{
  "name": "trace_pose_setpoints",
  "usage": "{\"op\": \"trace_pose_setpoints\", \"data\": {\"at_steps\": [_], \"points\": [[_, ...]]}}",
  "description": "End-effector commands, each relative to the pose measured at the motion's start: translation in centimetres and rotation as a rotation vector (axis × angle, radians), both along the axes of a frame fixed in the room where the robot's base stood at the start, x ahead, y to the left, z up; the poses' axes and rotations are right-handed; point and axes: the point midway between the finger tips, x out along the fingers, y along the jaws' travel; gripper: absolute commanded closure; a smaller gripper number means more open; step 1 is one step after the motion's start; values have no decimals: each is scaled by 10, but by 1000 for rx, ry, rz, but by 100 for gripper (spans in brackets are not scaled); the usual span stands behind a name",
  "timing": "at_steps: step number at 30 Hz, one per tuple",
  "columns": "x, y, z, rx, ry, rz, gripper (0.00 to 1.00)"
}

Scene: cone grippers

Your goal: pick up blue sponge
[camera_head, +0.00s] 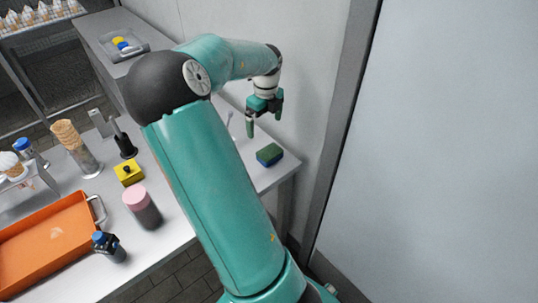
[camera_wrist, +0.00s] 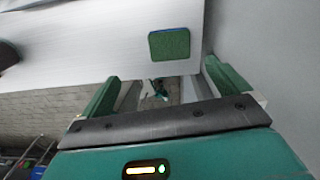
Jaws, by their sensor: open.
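The blue sponge (camera_head: 269,154) lies flat near the right end of the grey counter. Its top is green and its lower part is blue. My gripper (camera_head: 264,118) is above the counter, a little up and left of the sponge in the head view, and apart from it. In the wrist view, the sponge (camera_wrist: 169,44) shows its green face with a thin blue edge. It is beyond the two green fingers of my gripper (camera_wrist: 164,88), which are spread wide with nothing between them.
An orange tray (camera_head: 45,243), a pink-lidded jar (camera_head: 142,207), a yellow block (camera_head: 128,174) and a stack of cones (camera_head: 72,142) stand left on the counter (camera_head: 160,255). A wall (camera_head: 310,90) rises close behind the sponge. The counter around the sponge is clear.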

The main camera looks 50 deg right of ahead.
Motion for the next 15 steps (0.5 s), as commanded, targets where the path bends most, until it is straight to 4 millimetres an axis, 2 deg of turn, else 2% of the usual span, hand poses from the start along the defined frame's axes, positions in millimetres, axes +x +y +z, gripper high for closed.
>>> {"op": "trace_pose_setpoints", "data": {"at_steps": [3,7,15], "points": [[-3,-14,-3,-23,22,-88,0],[-3,-16,-15,-25,26,-111,0],[-3,-14,-67,-24,27,-106,0]]}}
